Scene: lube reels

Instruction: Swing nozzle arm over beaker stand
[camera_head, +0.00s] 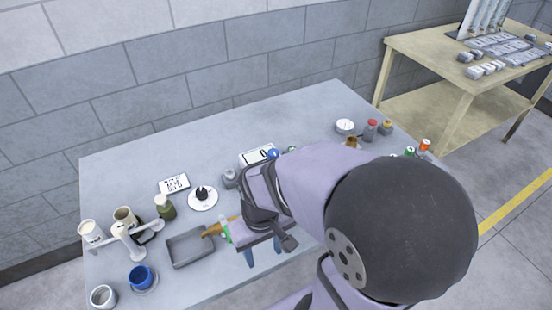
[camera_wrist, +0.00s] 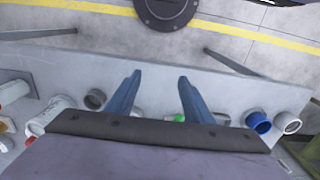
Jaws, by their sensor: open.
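In the head view a white arm on a post (camera_head: 128,239), which looks like the nozzle arm, stands at the table's left end. Its bar reaches up and right, over or beside a small dark stand (camera_head: 147,234); I cannot tell which. A beige beaker-like cup (camera_head: 123,217) stands just behind them. My gripper (camera_head: 262,252) is at the table's front edge, well to the right of the white arm and apart from it. Its two blue fingers also show in the wrist view (camera_wrist: 155,82), spread with nothing between the tips.
A grey tray (camera_head: 191,248) lies between my gripper and the white arm. A blue cup (camera_head: 140,277) and a white cup (camera_head: 103,296) stand in front of the arm. A green bottle (camera_head: 166,208) and a white disc (camera_head: 203,200) are behind the tray.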

